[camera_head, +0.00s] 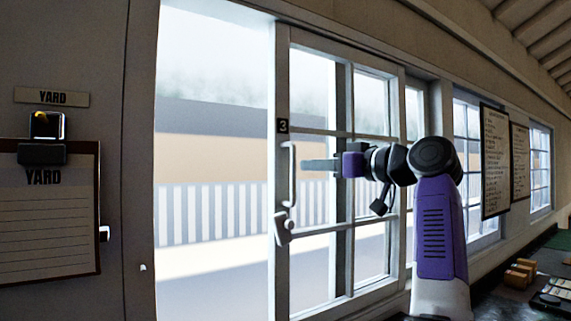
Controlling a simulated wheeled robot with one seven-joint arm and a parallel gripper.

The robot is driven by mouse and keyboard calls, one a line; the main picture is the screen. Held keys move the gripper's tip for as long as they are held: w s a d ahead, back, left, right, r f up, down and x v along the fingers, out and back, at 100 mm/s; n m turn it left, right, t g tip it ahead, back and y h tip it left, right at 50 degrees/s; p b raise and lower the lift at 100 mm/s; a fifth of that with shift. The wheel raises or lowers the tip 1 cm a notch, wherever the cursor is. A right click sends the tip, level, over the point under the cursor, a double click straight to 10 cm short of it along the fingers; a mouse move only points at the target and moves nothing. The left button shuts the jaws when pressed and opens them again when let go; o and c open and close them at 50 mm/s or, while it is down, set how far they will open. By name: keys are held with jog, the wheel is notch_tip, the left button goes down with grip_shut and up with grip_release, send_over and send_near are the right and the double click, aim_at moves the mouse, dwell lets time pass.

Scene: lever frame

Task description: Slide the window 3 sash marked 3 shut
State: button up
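The white-framed window sash (282,85) stands open, with a wide gap to its left. A dark plate marked 3 (283,126) is on its left stile. Below the plate is a white upright pull handle (291,175), and under that a pale latch (282,228). My gripper (306,165) reaches in from the right, in front of the sash glass, its grey fingers pointing left toward the handle. The fingertips look just right of the handle; I cannot tell whether they touch it. The fingers overlap edge-on, so their opening does not show.
The left window jamb (140,160) borders the open gap. A YARD plate (52,97) and a lined YARD board (45,230) are on the wall at left. At right, a dark counter (505,300) carries small orange blocks (518,275). Notice boards (495,160) hang farther along the wall.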

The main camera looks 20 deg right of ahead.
aim_at(295, 164)
jog(key=p+x, duration=0.3)
jog(key=x, duration=0.3)
jog(key=shift+w+a+r, duration=0.2)
jog(key=shift+w, duration=0.05)
jog(key=shift+w+a+f, duration=0.15)
jog(key=shift+w+a, duration=0.1)
jog(key=shift+w, duration=0.25)
grip_shut()
dwell(0.8)
